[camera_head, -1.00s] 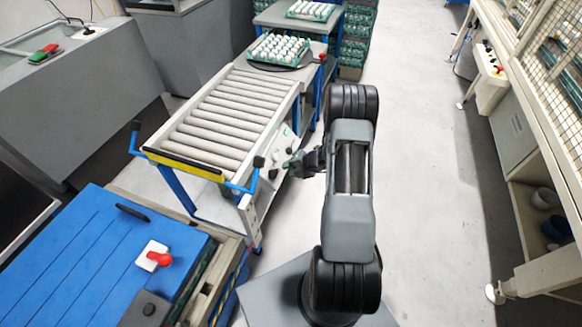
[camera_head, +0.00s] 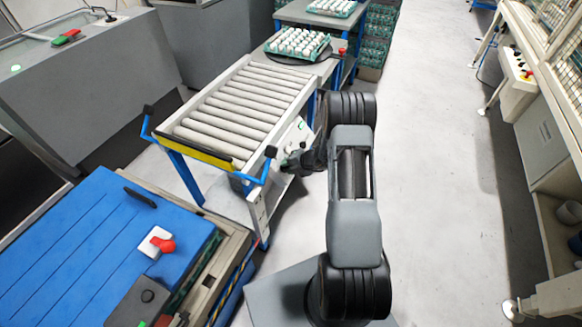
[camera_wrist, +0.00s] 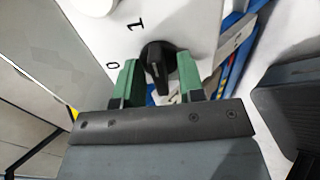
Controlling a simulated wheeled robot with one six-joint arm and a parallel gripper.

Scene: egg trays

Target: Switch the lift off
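A white switch panel (camera_head: 297,133) is on the right side of the roller table. In the wrist view, the panel (camera_wrist: 185,20) carries a black rotary knob (camera_wrist: 158,62) with the marks 0 and 1 on its left side. My gripper (camera_wrist: 159,80) is open, with one green finger on each side of the knob. Gaps show between the fingers and the knob; I cannot tell whether either touches it. The knob's exact setting is hard to tell. In the head view my gripper (camera_head: 291,165) is at the panel, and the knob is hard to make out.
The roller table (camera_head: 225,118) has blue handles and is empty. An egg tray (camera_head: 297,55) sits on a table behind it. A blue-topped unit (camera_head: 85,240) with a red switch (camera_head: 163,244) stands at the front left. The floor aisle (camera_head: 430,150) on the right is clear.

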